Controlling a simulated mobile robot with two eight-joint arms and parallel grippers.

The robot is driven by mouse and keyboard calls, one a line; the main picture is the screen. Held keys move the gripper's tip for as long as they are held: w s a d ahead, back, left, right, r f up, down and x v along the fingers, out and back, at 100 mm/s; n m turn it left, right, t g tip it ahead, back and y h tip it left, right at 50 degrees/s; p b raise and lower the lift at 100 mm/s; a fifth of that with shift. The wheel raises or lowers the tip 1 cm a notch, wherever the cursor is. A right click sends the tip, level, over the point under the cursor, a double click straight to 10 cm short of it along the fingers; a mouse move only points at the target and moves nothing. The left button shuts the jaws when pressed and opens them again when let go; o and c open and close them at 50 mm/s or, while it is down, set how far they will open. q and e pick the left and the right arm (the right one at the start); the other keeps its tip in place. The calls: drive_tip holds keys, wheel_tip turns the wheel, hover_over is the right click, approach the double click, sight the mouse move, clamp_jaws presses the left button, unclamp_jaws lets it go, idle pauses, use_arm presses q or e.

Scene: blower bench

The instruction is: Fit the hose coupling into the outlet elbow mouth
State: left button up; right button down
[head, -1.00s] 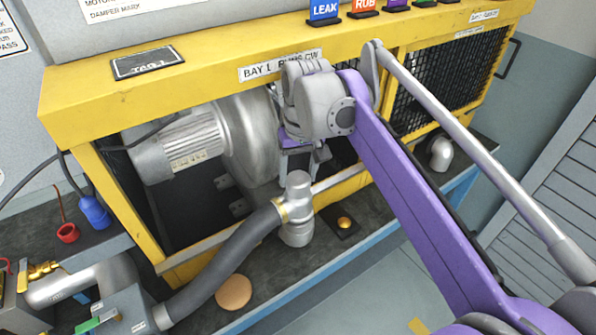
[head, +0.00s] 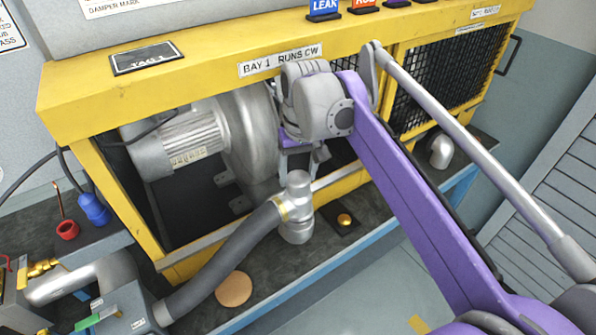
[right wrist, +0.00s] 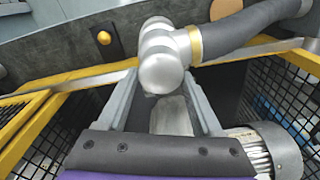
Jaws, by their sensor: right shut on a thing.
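My right gripper (head: 299,166) is shut on the silver hose coupling (head: 298,190), at its rounded upper end. In the right wrist view my fingers reach either side of the coupling (right wrist: 162,62). A gold band (head: 282,209) joins it to the grey hose (head: 225,258), which runs down to the left. The coupling is roughly upright over the bench front. A wider silver section (head: 297,231) is at its lower end; I cannot tell whether this touches the bench. My left gripper is out of view.
The yellow frame (head: 185,75) and blower housing (head: 248,135) are close behind the gripper. An orange disc (head: 234,288) and a dark plate with an amber dome (head: 344,220) lie on the bench. Pipes and a grey box (head: 125,310) crowd the left. Bench space right of the amber dome is partly hidden by my arm.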

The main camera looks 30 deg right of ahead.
drive_tip(key=shift+f, duration=0.3)
idle(0.4)
unclamp_jaws()
wheel_tip(320, 180, up, 11)
drive_tip(key=p, duration=0.1)
drive_tip(key=shift+s, duration=0.45)
drive_tip(key=shift+f, duration=0.15)
